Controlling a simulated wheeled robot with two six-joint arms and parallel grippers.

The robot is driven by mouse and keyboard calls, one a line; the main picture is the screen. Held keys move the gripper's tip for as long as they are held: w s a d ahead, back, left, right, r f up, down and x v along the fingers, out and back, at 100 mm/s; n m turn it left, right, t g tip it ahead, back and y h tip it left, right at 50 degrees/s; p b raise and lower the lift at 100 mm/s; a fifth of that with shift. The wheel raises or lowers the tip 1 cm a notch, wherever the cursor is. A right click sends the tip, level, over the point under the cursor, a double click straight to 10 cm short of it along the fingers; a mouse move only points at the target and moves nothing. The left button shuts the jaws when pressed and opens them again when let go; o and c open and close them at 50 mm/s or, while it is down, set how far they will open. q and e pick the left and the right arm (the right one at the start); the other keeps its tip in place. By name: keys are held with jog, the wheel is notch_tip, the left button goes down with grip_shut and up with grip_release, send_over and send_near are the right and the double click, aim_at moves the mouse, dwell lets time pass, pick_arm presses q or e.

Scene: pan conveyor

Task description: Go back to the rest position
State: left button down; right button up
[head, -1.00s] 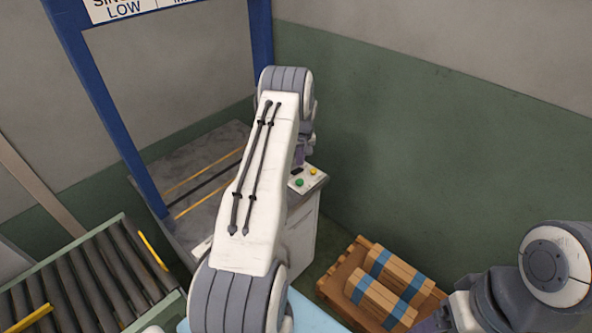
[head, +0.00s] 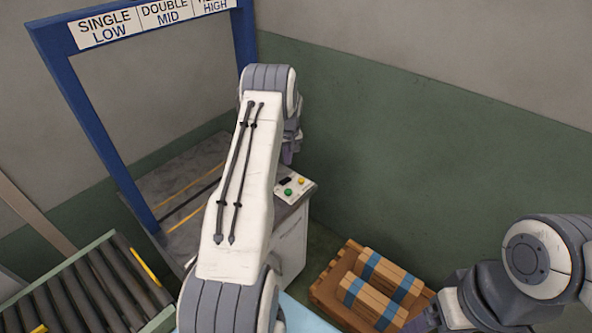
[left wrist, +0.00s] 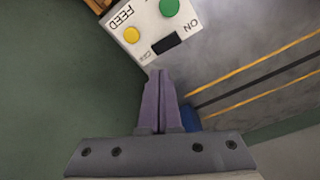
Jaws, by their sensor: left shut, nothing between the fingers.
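My left gripper (head: 288,152) is partly hidden behind its own arm in the head view, in the air close to the control panel. In the left wrist view its purple fingers (left wrist: 159,100) are shut together with nothing between them. The control panel (head: 294,188) has a green button (left wrist: 169,7), a yellow button (left wrist: 132,35) and a dark switch (left wrist: 166,44). The fingertips appear just below the panel's edge in that view; I cannot tell the gap.
A blue gate frame (head: 95,130) with a labelled sign (head: 150,22) stands at the back left. A roller conveyor (head: 85,290) lies at the lower left.

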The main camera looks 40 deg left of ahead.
pick_arm(q)
jog(key=w+d+r+m, duration=0.15)
jog(key=d+r, duration=0.25)
jog(key=d, duration=0.4)
jog(key=d+r+m, duration=0.3)
jog(key=d+r, duration=0.2)
jog(key=d, duration=0.3)
jog(key=s+d+r+m+h, duration=0.15)
jog(key=s+d+r, duration=0.25)
jog(key=d, duration=0.4)
jog(key=s+d+r+m, duration=0.3)
jog(key=s+d, duration=0.1)
jog(key=d, duration=0.4)
jog(key=s+d+r+m, duration=0.25)
jog(key=s+d, duration=0.25)
jog(key=s, duration=0.3)
jog(key=s+d+r+m, duration=0.2)
jog(key=s+d+m, duration=0.1)
jog(key=s+d, duration=0.3)
jog(key=s+m+g, duration=0.1)
jog(key=s+m, duration=0.3)
jog(key=s, duration=1.1)
jog(key=shift+s+h, duration=0.25)
jog(key=shift+h, duration=0.2)
